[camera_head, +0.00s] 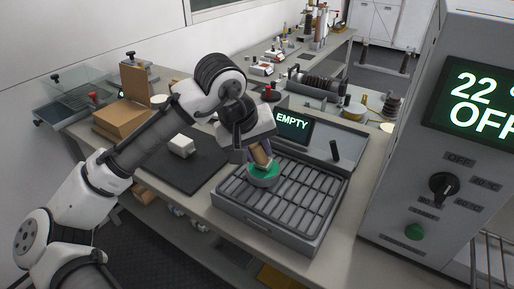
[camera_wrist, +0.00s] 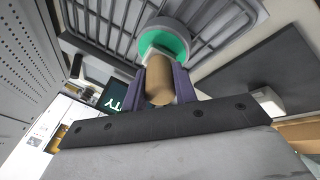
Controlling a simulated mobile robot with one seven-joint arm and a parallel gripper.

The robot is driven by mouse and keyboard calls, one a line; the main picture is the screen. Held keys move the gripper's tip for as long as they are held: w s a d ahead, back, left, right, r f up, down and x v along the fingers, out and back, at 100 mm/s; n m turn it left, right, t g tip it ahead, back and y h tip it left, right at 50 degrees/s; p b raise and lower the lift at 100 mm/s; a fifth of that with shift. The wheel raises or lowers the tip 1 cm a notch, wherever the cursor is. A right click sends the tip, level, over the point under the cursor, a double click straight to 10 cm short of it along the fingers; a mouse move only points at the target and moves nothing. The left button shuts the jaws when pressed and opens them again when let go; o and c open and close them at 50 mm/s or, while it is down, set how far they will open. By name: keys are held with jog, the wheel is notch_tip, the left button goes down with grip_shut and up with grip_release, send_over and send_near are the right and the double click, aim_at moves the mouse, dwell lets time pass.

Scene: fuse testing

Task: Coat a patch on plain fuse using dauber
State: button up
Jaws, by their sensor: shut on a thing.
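My gripper (camera_head: 258,150) is over the near left part of a grey slatted tray (camera_head: 321,210). In the wrist view my gripper (camera_wrist: 161,72) has its purple fingers shut on the tan handle of what looks like the dauber (camera_wrist: 158,92). The dauber's far end has a wide green disc with a pale rim. In the head view the green end (camera_head: 264,174) is down at the slats; I cannot tell whether it touches them. I cannot make out a plain fuse for certain. A small white block (camera_head: 181,145) lies on a dark mat (camera_head: 205,165) to the left.
A screen reading EMPTY (camera_head: 291,125) stands behind the tray. A tall grey machine (camera_head: 400,190) with a dial and green button is at the right. Cardboard boxes (camera_head: 122,120) are at the left. Several small devices stand farther back. Much of the dark mat is bare.

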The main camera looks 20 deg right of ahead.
jog(key=shift+r+p, duration=3.1)
jog(key=shift+r, duration=0.35)
jog(key=shift+a+f, duration=0.1)
